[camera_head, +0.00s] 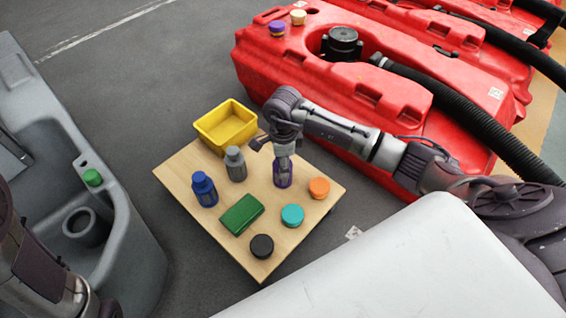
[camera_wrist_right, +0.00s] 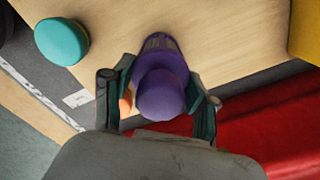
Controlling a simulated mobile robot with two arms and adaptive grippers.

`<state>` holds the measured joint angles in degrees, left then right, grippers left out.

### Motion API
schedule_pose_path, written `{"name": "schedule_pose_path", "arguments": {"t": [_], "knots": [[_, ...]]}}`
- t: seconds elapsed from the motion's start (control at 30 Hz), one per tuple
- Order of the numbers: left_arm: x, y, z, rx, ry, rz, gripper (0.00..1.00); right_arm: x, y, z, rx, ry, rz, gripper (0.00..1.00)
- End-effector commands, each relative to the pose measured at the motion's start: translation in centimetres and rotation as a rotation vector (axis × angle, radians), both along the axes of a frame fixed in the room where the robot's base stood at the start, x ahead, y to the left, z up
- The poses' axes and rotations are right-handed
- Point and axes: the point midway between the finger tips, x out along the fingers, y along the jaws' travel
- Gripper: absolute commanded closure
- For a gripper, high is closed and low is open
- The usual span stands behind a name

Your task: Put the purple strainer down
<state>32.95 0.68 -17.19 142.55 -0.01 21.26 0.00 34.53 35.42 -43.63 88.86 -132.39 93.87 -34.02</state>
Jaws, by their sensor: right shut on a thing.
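The purple strainer (camera_head: 283,181) is upright over the right part of the wooden board (camera_head: 176,174). It also shows in the right wrist view (camera_wrist_right: 163,85), seen from above between the fingers. My right gripper (camera_head: 283,157) is shut on its upper part. The strainer's base is at or just above the board; I cannot tell whether it touches. My left arm shows at the lower left of the head view, but its gripper is out of view.
On the board are a grey strainer (camera_head: 236,165), blue strainer (camera_head: 204,190), green block (camera_head: 242,214), yellow bin (camera_head: 226,127), and orange (camera_head: 319,188), teal (camera_head: 292,215) and black (camera_head: 261,246) caps. A red tank (camera_head: 270,65) stands behind; a grey tank (camera_head: 125,235) is left.

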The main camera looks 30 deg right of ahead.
Motion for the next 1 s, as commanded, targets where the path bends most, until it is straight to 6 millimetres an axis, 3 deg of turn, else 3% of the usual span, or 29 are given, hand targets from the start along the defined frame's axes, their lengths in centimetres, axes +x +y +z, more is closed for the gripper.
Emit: {"name": "schedule_pose_path", "arguments": {"t": [0.07, 0.1, 0.23, 0.63, 1.0], "knots": [[-0.1, 0.0, -0.1, 0.001, -0.004, 0.001, 0.0, 0.0, 0.0, -0.4, -0.001, 0.0, 0.0, 0.84], [-0.2, 0.0, 0.0, 0.0, -0.006, 0.0, 0.0, 0.0, 0.0, -0.3, 0.0, 0.0, 0.0, 0.37], [-0.1, 0.0, 0.0, 0.001, -0.004, 0.0, 0.0, 0.0, 0.0, -0.3, -0.001, 0.0, 0.0, 0.17], [-0.2, 0.0, 0.6, 0.0, -0.008, -0.001, 0.0, 0.0, 0.0, 0.6, 0.0, -0.001, 0.0, 0.17], [3.9, 0.3, -0.9, -0.009, 0.155, -0.008, 0.0, 0.1, -0.1, 8.2, -0.002, -0.002, 0.001, 0.17]]}}
